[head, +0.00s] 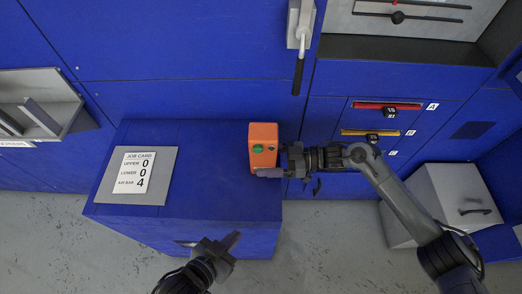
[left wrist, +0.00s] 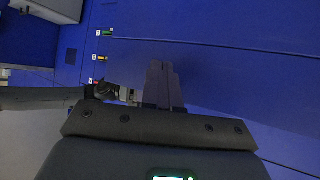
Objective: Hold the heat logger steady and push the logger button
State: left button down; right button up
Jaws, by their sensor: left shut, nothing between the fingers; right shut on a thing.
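The heat logger (head: 263,136) is an orange box at the right edge of the blue cabinet top. Its green button (head: 258,149) shows on the face toward the camera. My right gripper (head: 279,160) comes in from the right and is shut on the logger's lower part. I cannot tell whether the logger touches the cabinet. My left gripper (head: 212,243) is in front of the cabinet, below and left of the logger and apart from it. In the left wrist view its fingers (left wrist: 163,85) are together and empty. The logger cannot be made out there.
A job card (head: 134,172) lies on a grey plate (head: 107,180) on the left of the blue cabinet top (head: 210,180). A lever handle (head: 298,72) hangs on the wall behind. Red and yellow slider slots (head: 387,106) are at the right. A grey box (head: 455,195) stands at far right.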

pick_arm(q)
jog(key=d+r+m+h, duration=0.1)
jog(key=d+r+h, duration=0.1)
jog(key=d, duration=0.1)
jog(key=shift+r+t, duration=0.3)
jog(key=shift+r, duration=0.05)
jog(key=w+d+r+m+t+h, duration=0.1)
jog(key=w+r+m+t+h, duration=0.15)
jog(key=r+m, duration=0.35)
jog(key=w+d+r+m+t+h, duration=0.1)
jog(key=r+m+h, duration=0.2)
jog(key=r, duration=0.5)
send_near(271, 145)
jog(key=shift+w+d+r, duration=0.1)
jog(key=shift+w+d, duration=0.3)
jog(key=shift+d, duration=0.35)
jog(key=shift+w+d+r, duration=0.1)
jog(key=shift+w+d, duration=0.3)
jog(key=shift+d, duration=0.3)
jog(key=shift+w, duration=0.2)
jog(key=shift+w, duration=0.45)
dwell(0.4)
jog(key=shift+s, duration=0.65)
